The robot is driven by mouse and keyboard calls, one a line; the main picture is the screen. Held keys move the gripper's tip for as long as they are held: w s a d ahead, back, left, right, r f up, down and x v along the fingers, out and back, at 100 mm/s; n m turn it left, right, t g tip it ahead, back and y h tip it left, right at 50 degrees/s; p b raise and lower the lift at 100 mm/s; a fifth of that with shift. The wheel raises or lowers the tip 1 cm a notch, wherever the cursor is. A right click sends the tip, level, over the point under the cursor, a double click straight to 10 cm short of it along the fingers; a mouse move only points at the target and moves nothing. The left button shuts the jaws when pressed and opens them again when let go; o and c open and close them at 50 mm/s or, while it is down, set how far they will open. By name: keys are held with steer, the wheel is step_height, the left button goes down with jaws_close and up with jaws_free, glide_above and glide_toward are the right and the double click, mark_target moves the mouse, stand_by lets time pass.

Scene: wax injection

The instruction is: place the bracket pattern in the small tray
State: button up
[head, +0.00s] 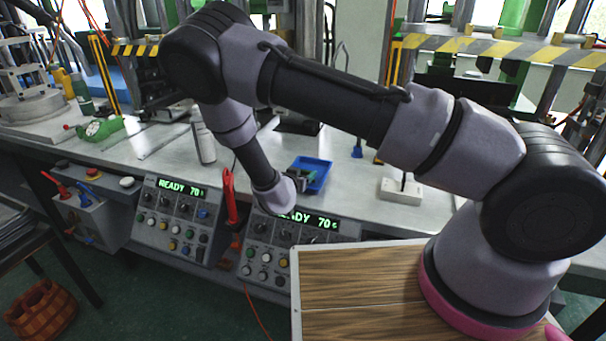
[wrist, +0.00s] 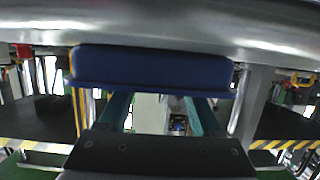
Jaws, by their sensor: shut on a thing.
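The small blue tray (head: 322,180) stands on the grey bench near its front edge, behind the control panels. My gripper (head: 301,175) is at the tray's left side, low and close to it, partly hidden by my wrist. A small greenish piece, apparently the bracket pattern (head: 306,175), shows at the jaws, against the tray; its shape is too small to make out. In the wrist view the blue tray (wrist: 150,68) spans the middle ahead of my jaws, with teal-green strips on both sides below it. The fingertips and the held piece are not clear there. I cannot tell whether the piece touches the tray.
Two control panels reading READY (head: 180,212) front the bench. A white bottle (head: 203,142) stands left of my forearm. A white block with a rod (head: 401,191) lies right of the tray. A wooden board (head: 360,285) is in front. Striped machine frames stand behind.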

steer(key=shift+f, duration=0.2)
steer(key=o, duration=1.2)
